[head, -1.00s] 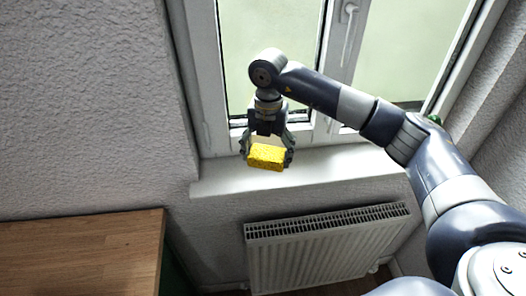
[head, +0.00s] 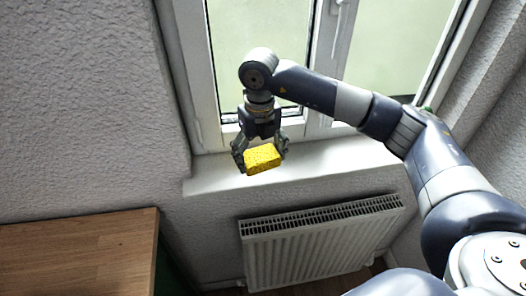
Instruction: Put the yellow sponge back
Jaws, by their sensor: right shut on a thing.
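The yellow sponge (head: 263,159) is a small block held between the fingers of my right gripper (head: 260,152). The gripper points down and is shut on the sponge's two ends. The sponge shows in front of the white window sill (head: 330,161), near its left end. I cannot tell whether the sponge touches the sill or hangs above it. My left gripper is not in view.
A closed window (head: 270,40) stands behind the sill, with a white handle (head: 341,5). A white radiator (head: 320,248) is below the sill. A wooden table top (head: 75,255) is at the lower left. The sill right of the sponge looks clear.

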